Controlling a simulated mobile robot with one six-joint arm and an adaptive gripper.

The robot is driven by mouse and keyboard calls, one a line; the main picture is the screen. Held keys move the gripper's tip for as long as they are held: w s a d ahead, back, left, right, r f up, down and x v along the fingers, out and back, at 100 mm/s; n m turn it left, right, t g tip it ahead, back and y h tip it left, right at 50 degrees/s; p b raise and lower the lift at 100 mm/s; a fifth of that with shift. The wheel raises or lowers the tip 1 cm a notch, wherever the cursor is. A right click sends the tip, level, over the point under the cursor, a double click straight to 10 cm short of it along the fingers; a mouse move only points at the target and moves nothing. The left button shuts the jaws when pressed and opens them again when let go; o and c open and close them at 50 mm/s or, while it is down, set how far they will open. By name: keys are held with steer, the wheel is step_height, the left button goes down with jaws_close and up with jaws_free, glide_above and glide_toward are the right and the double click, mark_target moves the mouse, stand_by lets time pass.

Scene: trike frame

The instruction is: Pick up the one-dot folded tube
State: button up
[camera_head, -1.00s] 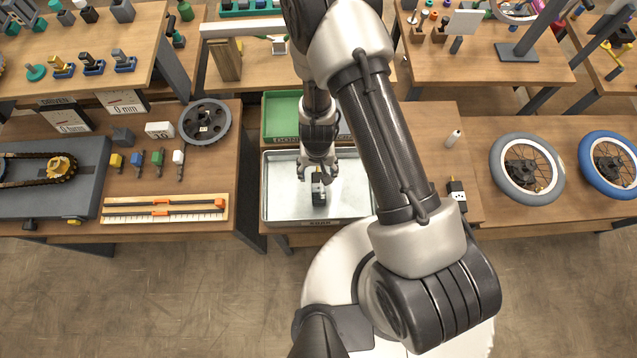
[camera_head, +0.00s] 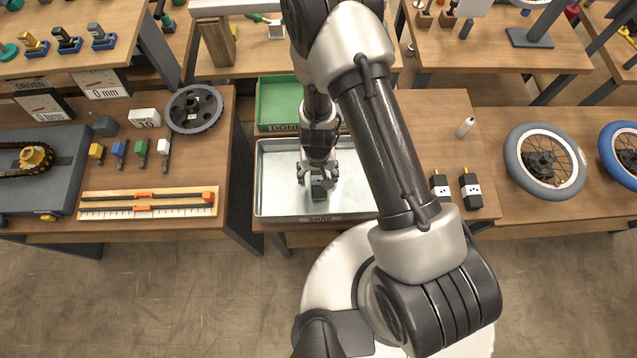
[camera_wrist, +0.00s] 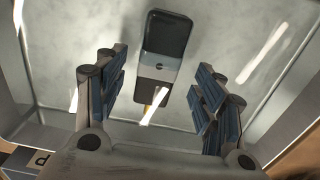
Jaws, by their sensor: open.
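A dark folded tube (camera_wrist: 165,38) with a grey band and a yellow tip lies in the metal tray (camera_head: 268,185). One small dark mark shows on its band in the wrist view. In the head view the dark tube (camera_head: 318,190) is partly hidden under my gripper (camera_head: 318,178). My gripper is open; in the wrist view its blue-padded fingers (camera_wrist: 163,92) are spread either side of the tube's near end, not touching it.
A green tray (camera_head: 275,103) lies behind the metal tray. A ruler fixture (camera_head: 148,203) and several coloured pieces are on the left table. The tray has bare floor around the tube.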

mark_target(318, 180)
step_height(318, 180, down, 4)
steer(key=b, duration=0.4)
steer(key=shift+d+f, duration=0.1)
steer(key=shift+f, duration=0.1)
steer(key=shift+r, duration=0.1)
steer(key=shift+c, duration=0.3)
steer(key=c, duration=1.2)
steer(key=shift+o, duration=0.2)
steer(key=shift+r, duration=0.15)
step_height(318, 180, up, 20)
steer(key=p, duration=2)
steer(key=shift+s, duration=0.1)
